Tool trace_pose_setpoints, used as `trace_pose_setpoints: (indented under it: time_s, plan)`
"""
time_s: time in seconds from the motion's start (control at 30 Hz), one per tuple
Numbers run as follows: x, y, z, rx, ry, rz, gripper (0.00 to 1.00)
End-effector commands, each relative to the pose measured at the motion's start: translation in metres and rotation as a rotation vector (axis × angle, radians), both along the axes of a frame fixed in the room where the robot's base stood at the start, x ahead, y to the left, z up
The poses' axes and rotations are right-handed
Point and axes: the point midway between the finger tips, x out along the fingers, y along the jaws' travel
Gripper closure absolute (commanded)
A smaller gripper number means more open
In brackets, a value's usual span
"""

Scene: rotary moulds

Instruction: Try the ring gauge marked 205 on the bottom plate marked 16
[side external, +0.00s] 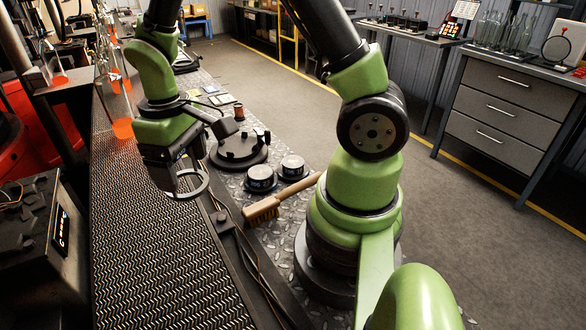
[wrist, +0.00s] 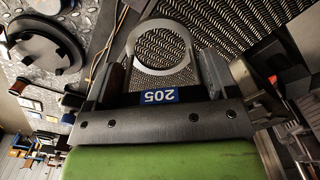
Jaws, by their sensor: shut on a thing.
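My gripper (side external: 184,172) is shut on the ring gauge, with a finger on each side of it in the wrist view (wrist: 163,78). The ring gauge is a flat grey ring (wrist: 132,44) with a blue tag reading 205 (wrist: 159,96), upside down in that view. In the side view the ring (side external: 206,186) hangs over the edge of the patterned conveyor, empty inside. A black round fixture (side external: 240,151) with raised knobs sits behind it on the tread plate. Two short dark round pieces with pale tops, one (side external: 261,179) and another (side external: 291,167), stand nearby. I cannot read a 16 on any of these.
A wooden brush (side external: 282,199) lies right of the ring, near my arm's base. The patterned conveyor (side external: 150,235) runs along the left, with orange glowing bottles (side external: 122,127) farther back. A drawer bench (side external: 505,105) stands at the right, beyond open floor.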

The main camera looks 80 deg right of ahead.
Motion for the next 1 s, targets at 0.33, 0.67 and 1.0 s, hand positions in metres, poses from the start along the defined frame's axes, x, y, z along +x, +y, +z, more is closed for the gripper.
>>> trace_pose_setpoints:
  time_s: [0.33,0.67,1.0]
  plan:
    - [0.0,0.0,-0.015,0.0,0.002,0.0,0.44]
    - [0.0,0.0,-0.028,0.0,0.001,0.001,0.44]
    - [0.0,0.0,-0.031,0.0,0.0,0.0,0.44]
